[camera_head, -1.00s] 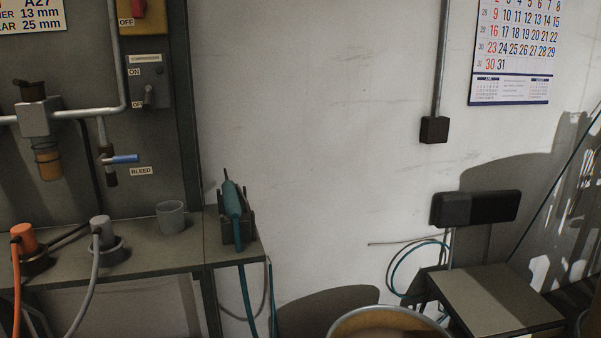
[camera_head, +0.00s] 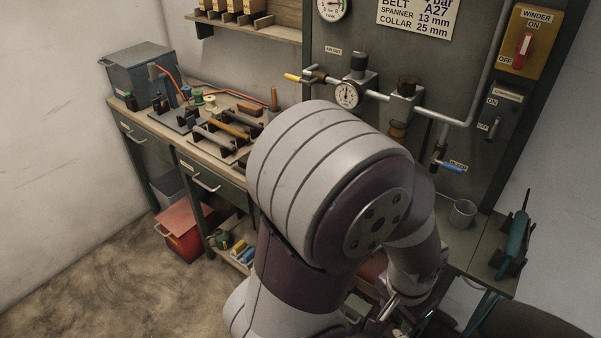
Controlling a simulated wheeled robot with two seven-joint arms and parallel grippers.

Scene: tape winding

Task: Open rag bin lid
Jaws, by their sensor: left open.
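A red bin (camera_head: 183,240) with a red lid (camera_head: 184,216) stands on the floor at the left, in front of the bench drawers. I take it for the rag bin; its lid looks shut. Another red surface (camera_head: 372,268) shows low behind my left arm, mostly hidden, and I cannot tell what it is. My left gripper (camera_head: 388,308) is low at the bottom centre, to the right of the red bin and well apart from it. It is open, and I see nothing held in it. My right gripper is out of view.
A grey bin (camera_head: 168,188) stands behind the red one. The workbench (camera_head: 150,122) carries tools and a grey box (camera_head: 146,78). A grey panel with a gauge (camera_head: 347,95) and pipes stands behind my arm. The floor (camera_head: 100,270) at the left is clear.

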